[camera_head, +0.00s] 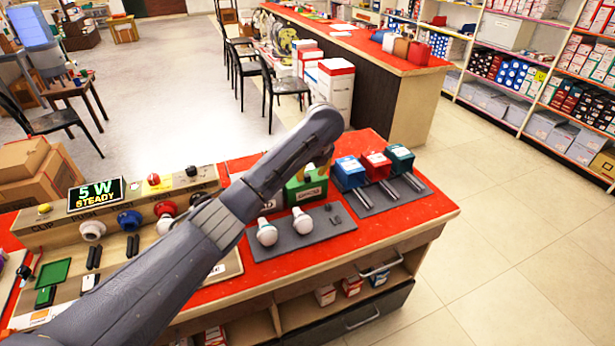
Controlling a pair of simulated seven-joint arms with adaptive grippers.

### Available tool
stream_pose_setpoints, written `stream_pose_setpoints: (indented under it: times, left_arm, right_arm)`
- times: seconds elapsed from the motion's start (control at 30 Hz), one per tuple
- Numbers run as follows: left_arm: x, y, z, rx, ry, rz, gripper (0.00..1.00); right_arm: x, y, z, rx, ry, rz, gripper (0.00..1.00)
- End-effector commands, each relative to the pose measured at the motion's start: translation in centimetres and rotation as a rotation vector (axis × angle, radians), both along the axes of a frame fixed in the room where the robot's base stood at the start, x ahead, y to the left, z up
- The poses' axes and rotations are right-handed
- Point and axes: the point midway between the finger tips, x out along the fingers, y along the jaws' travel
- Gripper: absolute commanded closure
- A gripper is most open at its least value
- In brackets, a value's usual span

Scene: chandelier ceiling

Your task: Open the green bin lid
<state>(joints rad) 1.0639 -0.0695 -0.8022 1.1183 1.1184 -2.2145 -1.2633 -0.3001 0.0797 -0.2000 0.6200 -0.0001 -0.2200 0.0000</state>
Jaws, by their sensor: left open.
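A green bin (307,190) with a white label stands on the red table top, at the back of a dark grey mat. My left arm crosses the head view from lower left and hides the bin's left and upper parts. My left gripper (322,168) points down just over the green bin and is open. I cannot tell whether its fingers touch the bin or how its lid stands. A second, darker teal-green box (399,159) stands at the right end of a row, apart from the gripper. My right gripper is not in view.
A blue box (350,172) and a red box (376,165) stand close to the right of my gripper. Two white bulbs (302,221) lie on the grey mat (335,224) in front. A lamp tester panel (100,220) with knobs fills the left side.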

Motion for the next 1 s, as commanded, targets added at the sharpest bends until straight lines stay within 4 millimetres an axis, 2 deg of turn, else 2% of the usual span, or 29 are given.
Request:
stream_pose_setpoints:
  times: [0.1, 0.3, 0.8, 1.0]
  left_arm:
    - [0.5, 0.3, -1.4, 0.001, 0.001, 0.002, 0.58]
    - [1.1, 0.5, -2.8, 0.001, 0.000, 0.001, 0.58]
    - [1.3, 0.6, -3.3, 0.000, -0.001, 0.000, 0.58]
    - [1.3, 0.6, -3.3, 0.000, -0.001, 0.000, 0.81]
  right_arm:
    - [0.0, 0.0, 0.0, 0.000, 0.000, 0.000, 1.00]
    - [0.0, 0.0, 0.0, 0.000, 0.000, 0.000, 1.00]
    - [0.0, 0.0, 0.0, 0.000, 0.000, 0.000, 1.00]
    - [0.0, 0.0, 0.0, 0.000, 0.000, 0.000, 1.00]
